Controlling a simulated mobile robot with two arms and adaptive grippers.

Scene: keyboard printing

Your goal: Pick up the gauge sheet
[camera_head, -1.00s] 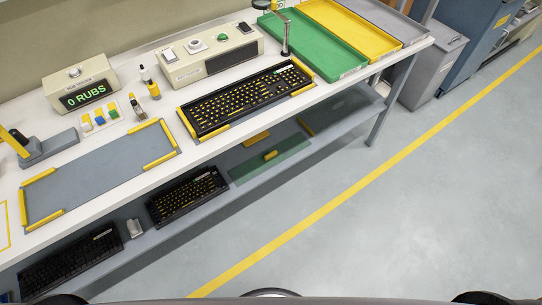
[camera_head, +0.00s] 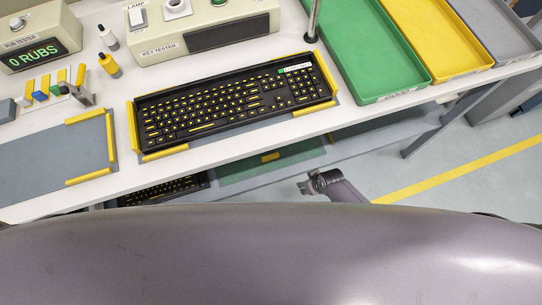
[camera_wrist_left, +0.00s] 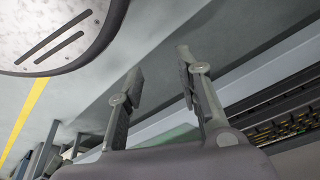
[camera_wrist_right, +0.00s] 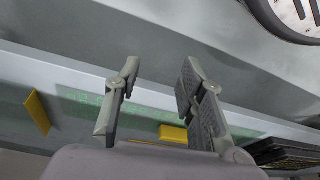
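The gauge sheet, a translucent green sheet (camera_head: 235,171) with a yellow tab (camera_head: 270,156), lies on the lower shelf, partly hidden under the tabletop. In the right wrist view, the sheet (camera_wrist_right: 82,98) shows faint lettering, and its tab (camera_wrist_right: 173,133) shows between and beyond my fingers. My right gripper (camera_head: 308,186) is open and empty, in front of the shelf to the right of the sheet. The left wrist view shows my left gripper (camera_wrist_left: 158,62) open and empty, with a patch of green behind it. I cannot clearly make it out in the head view.
A keyboard (camera_head: 235,103) sits between yellow rails on the table. Another keyboard (camera_head: 160,190) is on the shelf left of the sheet. Green (camera_head: 383,88), yellow and grey trays stand at the right. The tabletop's front edge overhangs the shelf. Floor (camera_head: 385,165) at the right is clear.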

